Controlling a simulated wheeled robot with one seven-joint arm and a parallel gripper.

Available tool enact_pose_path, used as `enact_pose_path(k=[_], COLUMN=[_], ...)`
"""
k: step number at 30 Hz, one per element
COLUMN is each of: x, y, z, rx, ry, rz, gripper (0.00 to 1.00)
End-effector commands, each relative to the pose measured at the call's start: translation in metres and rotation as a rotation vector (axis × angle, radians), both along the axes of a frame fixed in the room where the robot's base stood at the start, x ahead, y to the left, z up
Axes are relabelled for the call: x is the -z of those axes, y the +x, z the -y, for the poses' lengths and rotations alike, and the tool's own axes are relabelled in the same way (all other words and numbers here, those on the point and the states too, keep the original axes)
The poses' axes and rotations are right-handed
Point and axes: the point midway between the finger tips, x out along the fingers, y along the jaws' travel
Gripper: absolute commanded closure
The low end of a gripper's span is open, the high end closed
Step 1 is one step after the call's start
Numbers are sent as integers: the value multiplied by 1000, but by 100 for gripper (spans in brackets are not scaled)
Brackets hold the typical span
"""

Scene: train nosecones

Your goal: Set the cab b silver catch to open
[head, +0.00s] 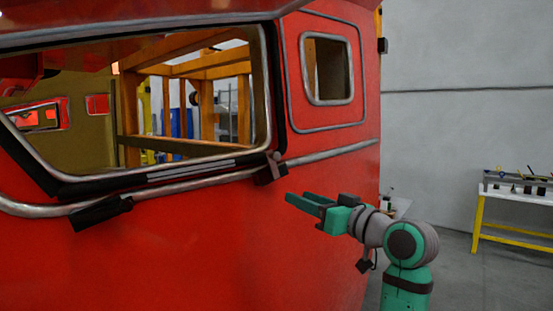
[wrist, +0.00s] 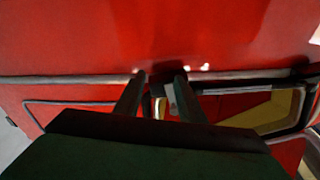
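A small grey-brown catch (head: 270,168) sits on the silver trim at the lower right corner of the large window on the red cab (head: 230,250). In the wrist view a grey catch (wrist: 171,98) shows between and beyond my two fingers. My gripper (head: 300,203) is open and empty. In the head view it is to the right of the catch and a little below it, apparently apart from it. In the wrist view its fingertips (wrist: 159,77) point toward the trim. I cannot tell the catch's setting.
A dark fitting (head: 100,213) sits on the trim at the window's lower left. A small framed window (head: 329,69) is up to the right. A yellow-legged table (head: 515,197) stands at the far right by the grey wall. Open floor lies right of the cab.

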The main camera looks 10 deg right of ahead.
Motion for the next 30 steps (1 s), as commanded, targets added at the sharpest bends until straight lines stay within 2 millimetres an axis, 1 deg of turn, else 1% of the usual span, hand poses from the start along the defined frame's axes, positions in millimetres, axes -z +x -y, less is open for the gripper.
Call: enact_pose_path(k=[1,3,6,9,13,17,30], x=[-25,-50,-76,-92,-100,-100,-99], y=[-9,-20,-34,-43,-47,-38,26], z=[0,-1,-4,-6,-8,-13,-47], rx=[-12,-30,-50,-64,-71,-73,-72], ry=[-30,-64,-103,-130,-144,-144,-144], rz=[10,15,18,20,18,19,18], gripper=[64,64,64,64,64,64,64])
